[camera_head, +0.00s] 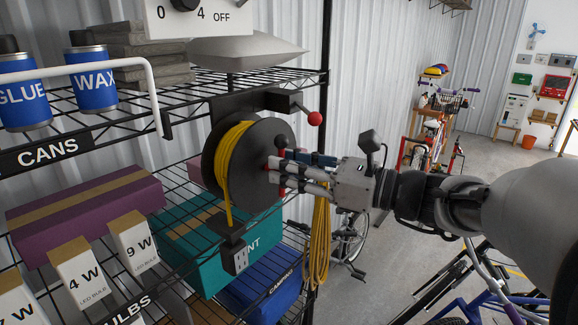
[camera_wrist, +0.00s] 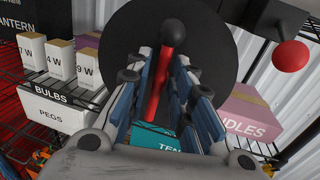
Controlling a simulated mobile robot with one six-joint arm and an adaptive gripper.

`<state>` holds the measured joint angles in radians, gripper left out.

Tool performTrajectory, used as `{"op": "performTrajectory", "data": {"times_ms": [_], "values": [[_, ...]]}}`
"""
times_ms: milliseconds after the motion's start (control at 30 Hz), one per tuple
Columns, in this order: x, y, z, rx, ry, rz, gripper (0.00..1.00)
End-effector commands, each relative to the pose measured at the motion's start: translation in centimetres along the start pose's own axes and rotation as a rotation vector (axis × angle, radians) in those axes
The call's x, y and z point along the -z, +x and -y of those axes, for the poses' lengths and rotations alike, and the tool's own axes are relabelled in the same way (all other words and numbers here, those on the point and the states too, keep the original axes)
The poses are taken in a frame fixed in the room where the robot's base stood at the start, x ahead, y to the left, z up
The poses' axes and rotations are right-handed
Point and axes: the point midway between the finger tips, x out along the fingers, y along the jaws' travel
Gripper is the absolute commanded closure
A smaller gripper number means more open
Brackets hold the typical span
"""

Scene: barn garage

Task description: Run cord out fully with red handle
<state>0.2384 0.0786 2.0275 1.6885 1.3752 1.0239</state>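A black cord reel (camera_head: 262,150) wound with yellow cord (camera_head: 232,160) is mounted on the shelf rack. Its dark disc (camera_wrist: 205,25) fills the top of the wrist view. A red handle (camera_wrist: 164,80) with a black round end stands in front of the disc. My gripper (camera_head: 272,172) is at the reel's face, its fingers (camera_wrist: 165,85) on either side of the red handle. Whether the fingers press on it is unclear. A black socket box (camera_head: 236,259) hangs below the reel. A black lever with a red ball (camera_head: 315,118) sits above right of the reel.
Shelves hold cans, a teal box (camera_head: 185,250), a purple box (camera_head: 85,212) and bulb boxes. A hank of yellow cord (camera_head: 318,245) hangs beside the rack. Bicycles stand at lower right. Open floor (camera_head: 487,165) lies farther back.

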Motion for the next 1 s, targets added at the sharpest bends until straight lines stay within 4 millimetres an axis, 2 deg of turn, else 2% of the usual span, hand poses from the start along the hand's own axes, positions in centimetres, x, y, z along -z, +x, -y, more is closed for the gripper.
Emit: {"op": "performTrajectory", "data": {"times_ms": [267,1000], "values": [[0.01,-0.01,-0.02,-0.001,0.0,0.0,1.0],[0.09,0.01,-0.16,-0.004,-0.042,-0.009,1.0]]}}
